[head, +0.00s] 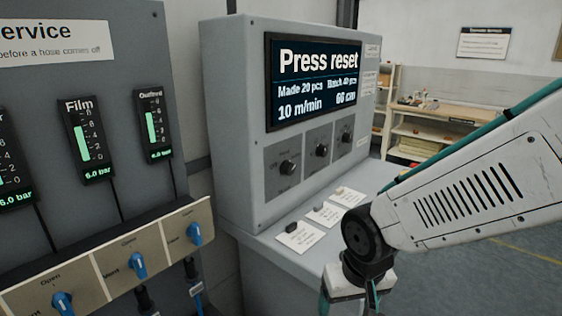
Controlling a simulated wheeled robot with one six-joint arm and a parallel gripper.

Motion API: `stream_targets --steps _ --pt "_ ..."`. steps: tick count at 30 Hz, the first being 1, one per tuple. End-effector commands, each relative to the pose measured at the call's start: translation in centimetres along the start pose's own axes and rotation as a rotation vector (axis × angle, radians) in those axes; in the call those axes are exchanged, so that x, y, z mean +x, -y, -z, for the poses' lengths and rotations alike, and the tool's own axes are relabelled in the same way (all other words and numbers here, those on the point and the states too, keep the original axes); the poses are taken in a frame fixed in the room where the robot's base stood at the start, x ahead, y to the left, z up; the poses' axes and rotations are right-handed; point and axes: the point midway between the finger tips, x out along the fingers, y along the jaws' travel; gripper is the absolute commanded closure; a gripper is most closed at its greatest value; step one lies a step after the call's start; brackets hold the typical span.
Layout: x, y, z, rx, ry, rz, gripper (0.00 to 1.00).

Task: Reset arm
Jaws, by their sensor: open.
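My arm comes in from the right in the head view, with my gripper (349,303) at the bottom, pointing down and cut off by the lower edge. Its fingers are apart, and nothing shows between them in the visible part. The grey control console (232,120) stands behind it. Its screen (316,83) reads "Press reset", "Made 20 pcs", "10 m/min" and "66 cm". Three dark knobs (288,168) sit below the screen. White cards with small buttons (298,235) lie on the console's ledge, left of my gripper. The card lettering is too small to read.
A grey service panel (75,62) stands at the left, with pressure gauges (87,143) and blue valve handles (137,265). Hoses hang below it. A shelf bench (450,115) stands at the back right. Open floor (500,265) lies at the right.

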Motion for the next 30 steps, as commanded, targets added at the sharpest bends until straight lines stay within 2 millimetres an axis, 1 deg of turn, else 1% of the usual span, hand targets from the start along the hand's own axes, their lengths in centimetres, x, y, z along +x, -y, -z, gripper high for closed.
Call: stream_targets --steps 1,3,5,6,9,12,15,19,22,30 --pt "-2.1 -1.8 -1.3 -0.010 0.040 -0.017 0.24" --pt "-4.7 -4.0 -3.5 -0.033 0.113 -0.034 0.24" --pt "-6.9 -5.5 -5.5 -0.044 0.162 -0.038 0.24" --pt "-8.3 -6.4 -6.7 -0.045 0.189 -0.037 0.24" --pt "-11.5 -8.2 -9.5 -0.022 0.222 -0.030 0.24" --pt "-13.8 -9.4 -11.2 0.038 0.197 -0.028 0.24" --pt "-15.3 -10.4 -11.7 0.096 0.126 -0.034 0.24" --pt "-16.4 -11.2 -12.0 0.145 0.070 -0.044 0.24" --pt "-16.5 -11.5 -12.0 0.162 0.062 -0.047 0.24" --pt "-16.5 -11.5 -12.0 0.162 0.064 -0.047 0.24"
